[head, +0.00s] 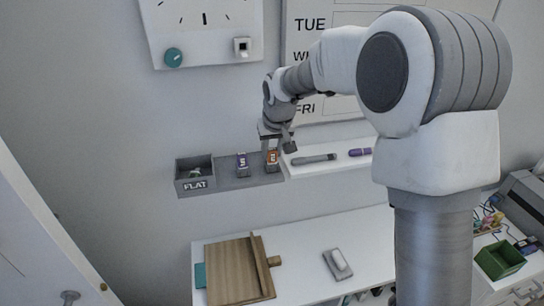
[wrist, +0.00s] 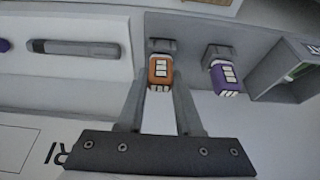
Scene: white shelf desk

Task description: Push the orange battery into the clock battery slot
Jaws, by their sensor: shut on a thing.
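The orange battery (wrist: 160,71) stands in a grey holder on the wall shelf, with white marks on its face; it also shows in the head view (head: 272,157). My gripper (wrist: 160,85) has its two fingers on either side of the orange battery and is shut on it; in the head view my gripper (head: 272,146) reaches down to the shelf. The clock (head: 203,28) hangs on the wall at the top left, partly cut off. A small white square part with a dark opening (head: 242,47) is at its lower right, likely the battery slot.
A purple battery (head: 242,163) stands left of the orange one on the grey shelf (head: 233,184), beside a box marked FLAT (head: 195,177). A grey marker (head: 314,159) and a purple marker (head: 360,152) lie on the white ledge. A teal knob (head: 173,57) is on the clock.

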